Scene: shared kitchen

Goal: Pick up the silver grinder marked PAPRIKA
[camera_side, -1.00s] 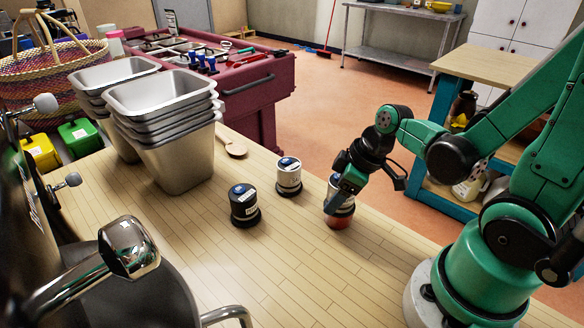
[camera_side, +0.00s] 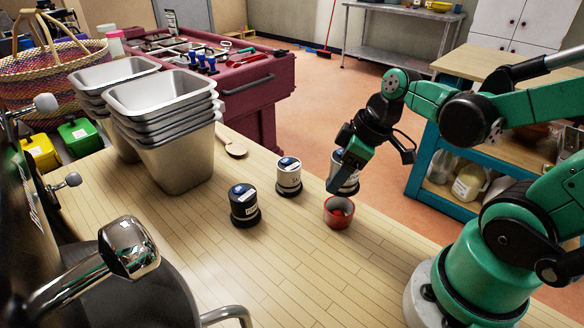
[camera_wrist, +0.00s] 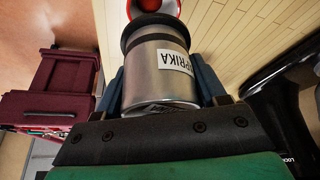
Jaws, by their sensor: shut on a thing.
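My gripper (camera_side: 347,166) is shut on the silver grinder marked PAPRIKA (camera_side: 345,182) and holds it in the air above the counter. In the wrist view the silver grinder (camera_wrist: 157,75) sits between the two fingers (camera_wrist: 160,92), with a white label ending in "PRIKA" readable and a black band at its far end. A small red bowl (camera_side: 338,212) stands on the counter just below the grinder. Another silver grinder (camera_side: 289,175) and a dark grinder (camera_side: 244,205) stand upright to the left; their labels are too small to read.
Stacked metal containers (camera_side: 170,140) stand at the counter's back left, with a wooden spoon (camera_side: 233,146) beside them. A chrome tap (camera_side: 130,247) and sink are at the front left. The front middle of the counter (camera_side: 290,270) is clear.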

